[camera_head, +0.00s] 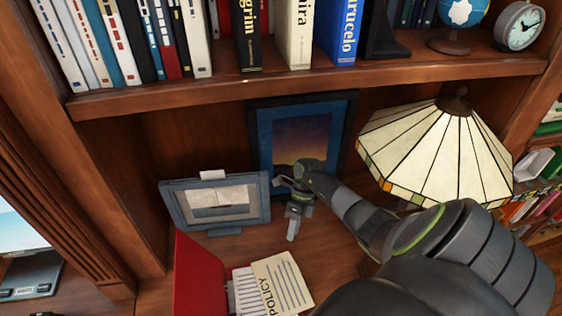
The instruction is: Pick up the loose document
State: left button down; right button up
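A cream document headed "POLICY" (283,284) lies at the bottom of the view, overlapping a white printed sheet (246,292). A red folder (202,279) stands open at their left. My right gripper (290,226) is above and behind the document, in front of the framed pictures, apart from the paper. Nothing shows held in it. The angle does not show clearly whether its fingers are open or shut. My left gripper is not in view.
A blue-grey framed picture (217,203) stands left of my gripper. A dark framed sunset picture (302,137) leans on the back panel. A stained-glass lamp (437,150) stands at the right. A shelf of books (160,95) runs above. Some bare wood shows around the document.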

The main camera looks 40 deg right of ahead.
jog(key=x, duration=0.2)
jog(key=shift+s+a+f, duration=0.1)
jog(key=shift+a+f, duration=0.1)
jog(key=shift+a, duration=0.05)
jog(key=x, duration=0.2)
jog(key=b+x, duration=0.1)
jog(key=x, duration=0.1)
jog(key=shift+a+f, duration=0.2)
jog(key=shift+f, duration=0.05)
jog(key=shift+c, duration=0.3)
grip_shut()
